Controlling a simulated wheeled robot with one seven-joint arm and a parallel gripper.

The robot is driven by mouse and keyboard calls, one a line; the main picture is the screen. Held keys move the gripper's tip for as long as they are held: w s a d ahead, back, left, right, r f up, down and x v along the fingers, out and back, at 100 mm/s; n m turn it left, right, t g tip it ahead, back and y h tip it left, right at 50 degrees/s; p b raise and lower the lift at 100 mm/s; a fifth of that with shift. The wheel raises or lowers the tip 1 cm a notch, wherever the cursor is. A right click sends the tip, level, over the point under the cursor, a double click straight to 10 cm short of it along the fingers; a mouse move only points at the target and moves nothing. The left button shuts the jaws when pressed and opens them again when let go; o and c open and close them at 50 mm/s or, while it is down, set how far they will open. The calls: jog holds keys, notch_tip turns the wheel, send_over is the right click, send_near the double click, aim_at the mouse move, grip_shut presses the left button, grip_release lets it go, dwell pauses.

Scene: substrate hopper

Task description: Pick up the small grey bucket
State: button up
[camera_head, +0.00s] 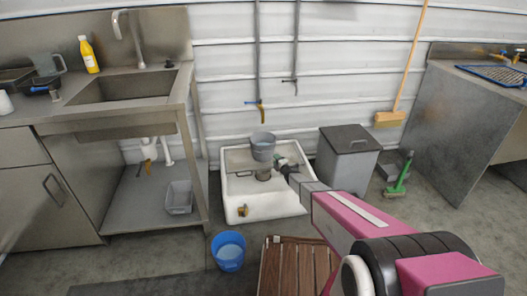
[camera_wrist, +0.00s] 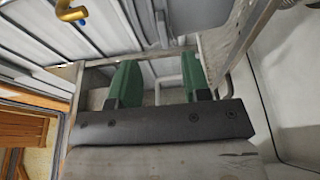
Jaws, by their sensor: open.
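The small grey bucket (camera_head: 262,147) is upright in the head view, at the white floor basin (camera_head: 240,197). A dark round piece shows below it; whether the bucket rests on that I cannot tell. My gripper (camera_head: 282,161) is just right of the bucket and slightly lower in the picture, with a small apparent gap. In the wrist view my gripper's green fingers (camera_wrist: 160,82) stand apart, with nothing held between them. Grey surfaces show beyond the fingers, but I cannot tell whether one is the bucket.
A blue bucket (camera_head: 228,252) stands on the floor before the basin, beside a wooden slatted piece (camera_head: 298,268). A lidded grey bin (camera_head: 347,158) is to the right. A steel sink counter (camera_head: 120,110) is left, with a grey tub (camera_head: 179,198) underneath. Taps hang above the basin.

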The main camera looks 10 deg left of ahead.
aim_at(263, 147)
jog(key=x, duration=0.9)
jog(key=shift+d, duration=0.15)
jog(key=shift+w, duration=0.1)
grip_shut()
jog(key=shift+f, duration=0.1)
dwell(0.9)
